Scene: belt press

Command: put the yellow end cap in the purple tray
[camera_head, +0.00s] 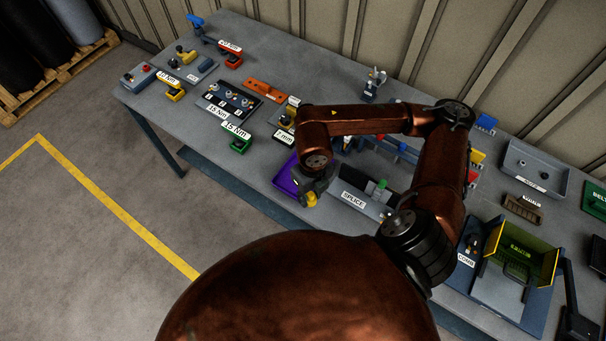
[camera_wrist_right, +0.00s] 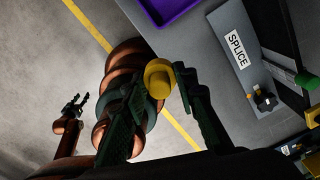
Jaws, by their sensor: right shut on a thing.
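The yellow end cap (camera_head: 311,199) is held in my right gripper (camera_head: 308,192), near the front edge of the bench. In the right wrist view the yellow end cap (camera_wrist_right: 158,78) sits between the two dark fingers of the right gripper (camera_wrist_right: 164,90). The purple tray (camera_head: 283,180) lies at the bench's front edge, left of the right gripper and partly hidden by it. The purple tray (camera_wrist_right: 165,14) also shows at the top of the right wrist view, apart from the cap. My left gripper (camera_wrist_right: 76,104) shows small in the right wrist view, empty, with its fingers apart.
A grey SPLICE plate (camera_head: 352,201) lies right of the right gripper. Floor lies before the bench.

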